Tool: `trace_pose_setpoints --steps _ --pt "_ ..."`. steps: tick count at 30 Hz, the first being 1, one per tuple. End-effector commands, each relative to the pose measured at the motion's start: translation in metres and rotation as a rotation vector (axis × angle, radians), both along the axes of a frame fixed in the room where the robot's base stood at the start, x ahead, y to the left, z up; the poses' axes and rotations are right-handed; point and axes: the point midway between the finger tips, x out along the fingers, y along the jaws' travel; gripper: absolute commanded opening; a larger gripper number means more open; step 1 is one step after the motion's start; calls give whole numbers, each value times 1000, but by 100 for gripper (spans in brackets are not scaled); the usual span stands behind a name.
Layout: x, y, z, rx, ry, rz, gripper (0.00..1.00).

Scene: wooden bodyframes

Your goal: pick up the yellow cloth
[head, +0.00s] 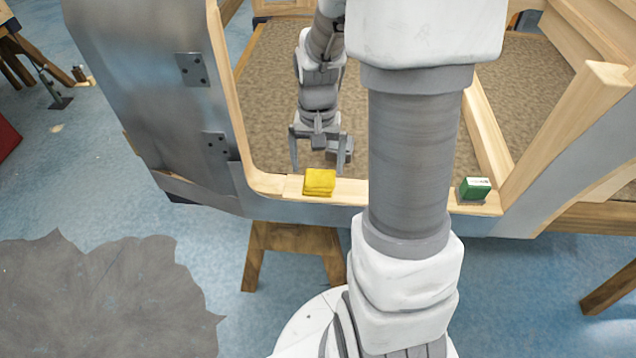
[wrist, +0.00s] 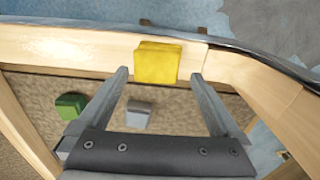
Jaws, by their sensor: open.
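The yellow cloth (head: 319,182) is a small folded block lying on the wooden sill of the bodyframe. It also shows in the wrist view (wrist: 157,63), beyond and between my fingertips. My gripper (head: 320,168) is open and empty, with its fingers pointing down just behind the cloth in the head view. In the wrist view my gripper (wrist: 160,72) has one finger on each side of the line to the cloth. I cannot tell whether either finger touches it.
A green box (head: 474,188) sits on the sill to the right. The wrist view shows a green object (wrist: 70,106) and a grey one (wrist: 139,114) below the sill. A wooden post (head: 565,135) rises at right, and a metal panel (head: 150,90) stands at left.

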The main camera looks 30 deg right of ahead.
Motion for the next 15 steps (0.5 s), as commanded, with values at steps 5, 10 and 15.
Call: trace_pose_setpoints --steps 5,10,15 --pt "-1 -1 -12 0 0 0 100" --pt "-3 -3 -39 2 3 -1 100" --pt "-2 -3 -54 0 0 0 100"
